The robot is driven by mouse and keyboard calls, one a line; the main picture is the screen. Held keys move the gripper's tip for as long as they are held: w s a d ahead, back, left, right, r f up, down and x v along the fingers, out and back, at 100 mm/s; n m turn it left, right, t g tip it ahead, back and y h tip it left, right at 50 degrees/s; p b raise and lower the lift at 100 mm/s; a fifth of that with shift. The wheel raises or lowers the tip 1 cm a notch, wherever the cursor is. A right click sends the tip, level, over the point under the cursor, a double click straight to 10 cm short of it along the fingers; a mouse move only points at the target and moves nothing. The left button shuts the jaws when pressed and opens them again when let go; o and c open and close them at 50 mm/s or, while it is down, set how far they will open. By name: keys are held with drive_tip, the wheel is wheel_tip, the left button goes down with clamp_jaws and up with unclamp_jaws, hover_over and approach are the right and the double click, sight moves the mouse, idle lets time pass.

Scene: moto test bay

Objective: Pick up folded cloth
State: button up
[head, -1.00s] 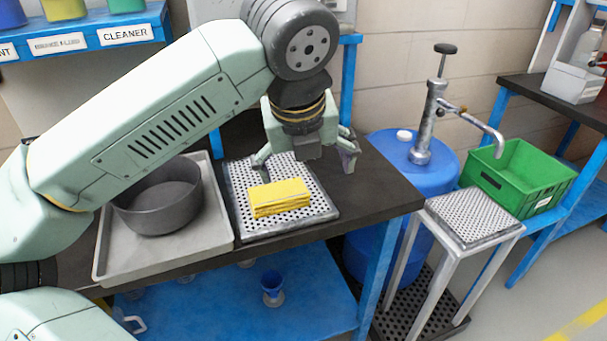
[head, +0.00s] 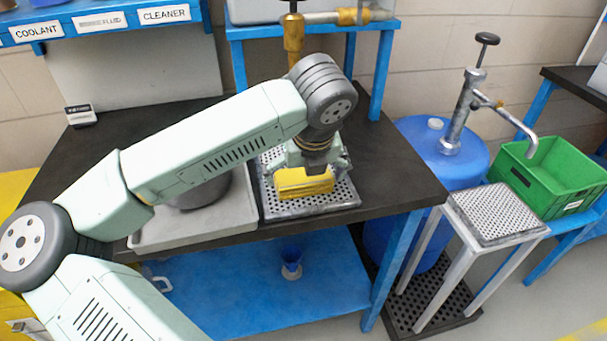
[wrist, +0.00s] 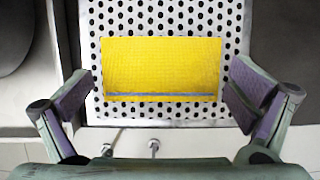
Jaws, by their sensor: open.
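The folded cloth (head: 304,183) is a yellow stack lying flat on a perforated metal plate on the dark bench. In the wrist view the cloth (wrist: 162,68) lies crosswise between the two fingers. My gripper (head: 309,178) is just above and at the cloth in the head view, and hides part of its back edge. In the wrist view my gripper (wrist: 160,92) is open, with one finger left and one right of the cloth and a gap on each side. Neither finger touches the cloth there.
The perforated plate (head: 335,200) has a raised rim. A grey tray (head: 190,236) with a dark round pan (head: 200,195) stands left of it. A brass tap (head: 293,45) rises behind. A blue drum (head: 440,150) and a green crate (head: 560,175) stand right. The bench right of the plate (head: 395,185) is clear.

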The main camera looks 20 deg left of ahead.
drive_tip(key=shift+w+f, duration=0.1)
drive_tip(key=shift+f, duration=0.25)
drive_tip(key=shift+c, duration=0.2)
drive_tip(key=c, duration=0.7)
drive_tip(key=shift+r, duration=0.1)
drive_tip(key=shift+r+b, duration=0.45)
drive_tip(key=shift+r, duration=0.05)
wheel_tip(320, 180, up, 2)
drive_tip(key=shift+a+r+b, duration=0.1)
drive_tip(key=shift+b, duration=0.4)
drive_tip(key=s+b, duration=0.1)
drive_tip(key=s, duration=0.4)
drive_tip(key=s+r+b, duration=0.1)
drive_tip(key=s+b, duration=0.1)
drive_tip(key=s, duration=0.3)
drive_tip(key=s+a+b, duration=0.1)
drive_tip(key=s, duration=0.5)
drive_tip(key=shift+r+b, duration=0.3)
drive_tip(key=shift+r, duration=0.05)
